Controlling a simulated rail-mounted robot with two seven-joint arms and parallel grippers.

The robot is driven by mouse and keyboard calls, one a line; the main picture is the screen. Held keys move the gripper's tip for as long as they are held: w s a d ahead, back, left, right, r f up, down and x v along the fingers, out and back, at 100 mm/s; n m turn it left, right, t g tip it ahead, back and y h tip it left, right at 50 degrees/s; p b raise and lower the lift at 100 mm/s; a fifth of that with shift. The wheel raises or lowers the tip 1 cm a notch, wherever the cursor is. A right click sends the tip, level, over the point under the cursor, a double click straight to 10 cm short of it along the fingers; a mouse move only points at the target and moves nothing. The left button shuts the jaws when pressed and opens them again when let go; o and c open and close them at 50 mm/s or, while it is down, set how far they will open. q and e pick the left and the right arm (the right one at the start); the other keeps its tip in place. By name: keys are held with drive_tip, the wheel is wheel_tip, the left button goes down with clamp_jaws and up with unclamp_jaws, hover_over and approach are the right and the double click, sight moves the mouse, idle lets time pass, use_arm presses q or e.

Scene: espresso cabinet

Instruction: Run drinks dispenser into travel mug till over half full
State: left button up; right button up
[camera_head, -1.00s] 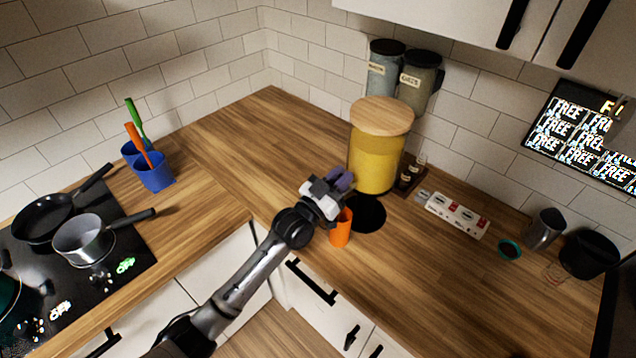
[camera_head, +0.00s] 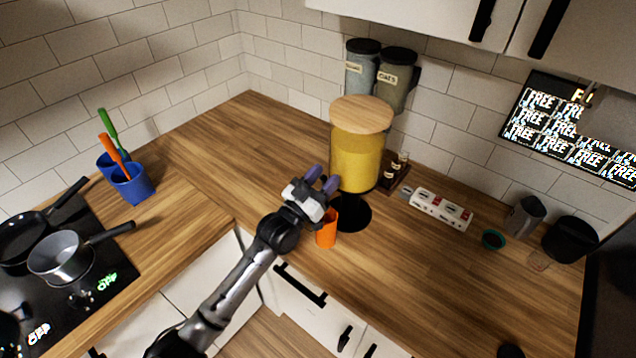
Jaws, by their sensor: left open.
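The drinks dispenser (camera_head: 360,150) is a clear cylinder of yellow drink with a round wooden lid. It stands at the back of the counter, with a round black patch (camera_head: 353,214) at its front. An orange cup (camera_head: 327,232), which looks like the travel mug, stands upright on the counter at the left edge of that patch. Its fill level cannot be seen. My left gripper (camera_head: 323,178) is open above the cup, with its purple fingers close to the dispenser's lower left front. Whether they touch it I cannot tell. The dispenser's tap is hidden. My right gripper is out of view.
Two labelled canisters (camera_head: 392,80) stand behind the dispenser. Blue utensil cups (camera_head: 132,184) and a stove with pans are at left. The front right counter is clear.

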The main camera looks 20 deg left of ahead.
use_arm(q)
drive_tip(key=v, duration=1.3)
drive_tip(key=shift+s+b, duration=0.35)
drive_tip(key=shift+s, duration=0.05)
drive_tip(key=shift+a+f, duration=0.1)
drive_tip(key=shift+f, duration=0.05)
idle(6.2)
